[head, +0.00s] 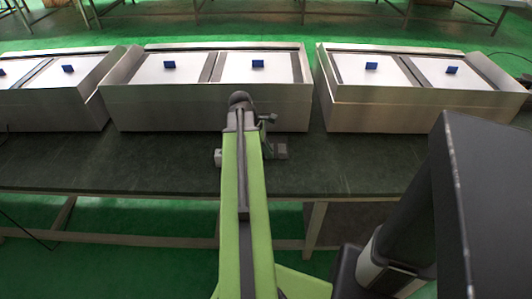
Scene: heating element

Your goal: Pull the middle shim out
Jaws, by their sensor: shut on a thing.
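My arm reaches forward to the front of the middle metal box (160,105). My gripper (240,102) is at the arm's far end, against the front wall of that box in the picture. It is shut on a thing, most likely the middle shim. My own arm hides the fingertips and the held thing, so I cannot make out the shim's shape or how far it stands out. The middle box carries two white panels, left (170,73) and right (258,73), each with a small upright blue tab.
Similar boxes stand at the left (65,108) and right (420,108), with narrow gaps beside the middle one. All rest on a dark table (100,165), whose front strip is mostly clear. The floor is green. A cable hangs at the lower left.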

